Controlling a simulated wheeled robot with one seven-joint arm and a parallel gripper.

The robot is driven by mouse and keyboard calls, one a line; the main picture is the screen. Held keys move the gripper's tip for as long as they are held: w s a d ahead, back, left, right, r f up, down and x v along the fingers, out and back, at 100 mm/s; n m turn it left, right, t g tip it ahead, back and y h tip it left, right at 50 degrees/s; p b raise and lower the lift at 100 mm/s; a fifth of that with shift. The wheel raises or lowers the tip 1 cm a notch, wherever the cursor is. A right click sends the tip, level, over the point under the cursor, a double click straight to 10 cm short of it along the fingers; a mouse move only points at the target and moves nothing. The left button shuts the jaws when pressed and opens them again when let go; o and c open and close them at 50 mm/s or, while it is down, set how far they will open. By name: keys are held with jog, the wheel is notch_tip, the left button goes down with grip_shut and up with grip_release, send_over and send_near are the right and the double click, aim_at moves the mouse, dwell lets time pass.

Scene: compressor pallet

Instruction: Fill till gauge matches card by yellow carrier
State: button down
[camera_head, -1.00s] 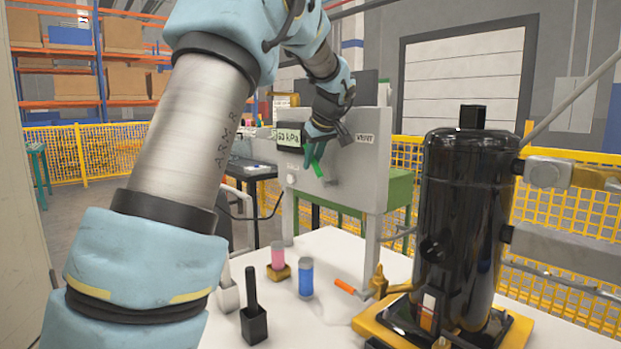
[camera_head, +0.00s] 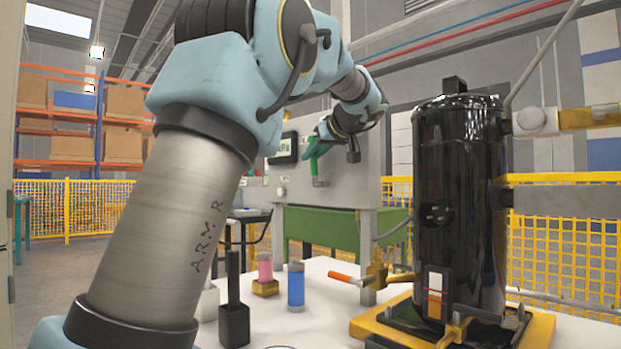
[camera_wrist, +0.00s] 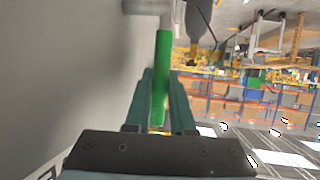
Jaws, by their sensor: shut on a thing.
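My gripper (camera_head: 317,150) is at the grey panel and shut on a green lever (camera_head: 313,166). In the wrist view the green lever (camera_wrist: 162,55) lies between the two fingers of my gripper (camera_wrist: 162,85). The dark gauge display (camera_head: 284,149) on the panel is partly cut off by my arm; I can make out only part of its unit.
Yellow fencing (camera_head: 565,235) stands behind.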

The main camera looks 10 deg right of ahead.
jog(key=shift+s+d+f+t+b, duration=0.15)
jog(key=shift+s+f+t+b, duration=0.2)
jog(key=shift+b, duration=0.8)
jog(key=shift+r+t+b, duration=0.25)
jog(key=shift+b, duration=0.1)
jog(key=c, duration=0.8)
grip_release()
jog(key=shift+r, duration=0.1)
jog(key=shift+o, duration=0.2)
jog(key=v, duration=1)
jog(key=shift+s+d, duration=0.3)
